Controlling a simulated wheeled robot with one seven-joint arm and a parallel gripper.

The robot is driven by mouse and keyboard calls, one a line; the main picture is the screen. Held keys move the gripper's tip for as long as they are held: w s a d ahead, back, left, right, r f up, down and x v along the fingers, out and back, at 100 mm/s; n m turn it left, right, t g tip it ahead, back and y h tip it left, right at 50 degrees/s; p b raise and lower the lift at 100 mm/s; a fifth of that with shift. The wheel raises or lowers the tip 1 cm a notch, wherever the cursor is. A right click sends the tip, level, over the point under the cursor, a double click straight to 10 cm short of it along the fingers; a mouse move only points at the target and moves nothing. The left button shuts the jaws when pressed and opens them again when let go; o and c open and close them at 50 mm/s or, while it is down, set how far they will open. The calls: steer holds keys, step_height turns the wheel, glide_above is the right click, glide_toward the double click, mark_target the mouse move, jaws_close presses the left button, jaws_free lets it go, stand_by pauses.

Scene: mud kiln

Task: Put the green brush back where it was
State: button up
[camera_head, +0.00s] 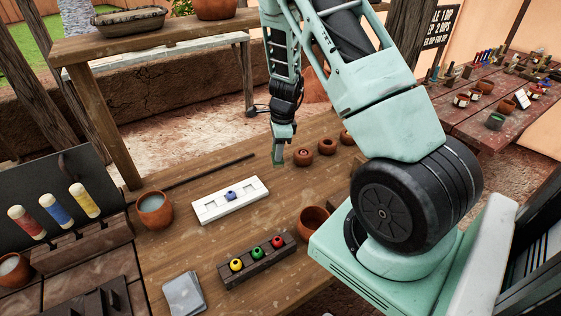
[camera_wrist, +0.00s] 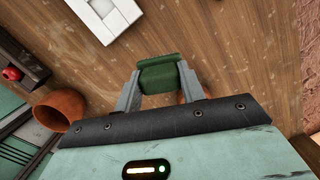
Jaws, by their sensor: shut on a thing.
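My gripper (camera_head: 279,151) hangs above the far part of the wooden table, left of the small brown pots. In the wrist view, its two fingers (camera_wrist: 163,89) are shut on a dark green block-like piece, the green brush (camera_wrist: 158,74). Only part of the brush shows, so its full length and bristles cannot be made out. In the head view it is a small green patch at the fingertips. At left, red, blue and yellow handled pieces (camera_head: 56,209) lean in a row over a wooden rack (camera_head: 92,243).
A white tray (camera_head: 211,213) with a blue piece lies mid-table. A dark holder (camera_head: 235,281) bears yellow, green and red round pieces. A cup (camera_head: 154,210), small brown pots (camera_head: 327,146) and a clay bowl (camera_head: 313,220) stand around. A thin rod lies behind the tray.

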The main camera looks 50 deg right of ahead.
steer(key=shift+f, duration=2.3)
steer(key=shift+f, duration=0.15)
steer(key=o, duration=0.9)
steer(key=shift+o, duration=0.2)
